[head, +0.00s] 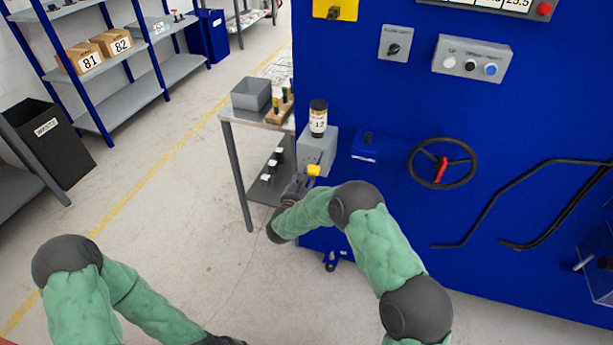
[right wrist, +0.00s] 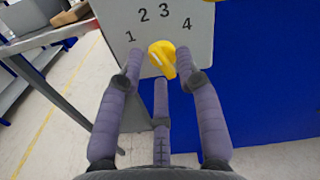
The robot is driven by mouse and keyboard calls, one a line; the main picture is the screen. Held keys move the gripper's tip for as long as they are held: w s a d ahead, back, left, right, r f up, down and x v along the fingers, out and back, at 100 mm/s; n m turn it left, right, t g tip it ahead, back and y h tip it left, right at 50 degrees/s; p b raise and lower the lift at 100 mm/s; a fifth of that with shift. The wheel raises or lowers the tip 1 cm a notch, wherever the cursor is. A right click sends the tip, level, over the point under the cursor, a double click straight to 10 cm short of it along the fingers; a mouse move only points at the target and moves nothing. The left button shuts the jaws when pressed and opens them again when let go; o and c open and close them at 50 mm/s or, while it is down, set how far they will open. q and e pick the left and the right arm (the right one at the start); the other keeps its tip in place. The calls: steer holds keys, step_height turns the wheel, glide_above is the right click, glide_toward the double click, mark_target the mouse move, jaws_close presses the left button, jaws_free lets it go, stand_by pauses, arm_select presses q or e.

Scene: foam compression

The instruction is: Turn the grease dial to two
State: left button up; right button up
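The grease dial is a yellow knob (right wrist: 162,58) on a light grey panel (right wrist: 195,45) marked 1, 2, 3 and 4 in an arc above it. Which number the knob points at is hard to tell. In the head view the dial (head: 314,170) is on the grey box (head: 318,148) at the blue machine's left edge. My right gripper (right wrist: 158,69) is open, its purple-grey fingers on the left, right and below the knob. I cannot tell whether they touch it. It also shows in the head view (head: 298,185).
A labelled dark bottle (head: 318,118) stands above the grey box. A metal side table (head: 240,118) with a grey bin (head: 251,94) is close on the left. A black handwheel (head: 443,163) is on the machine to the right. Open floor lies to the left.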

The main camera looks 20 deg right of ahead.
stand_by(0.3)
steer(key=v, duration=1.2)
steer(key=shift+d+f, duration=0.1)
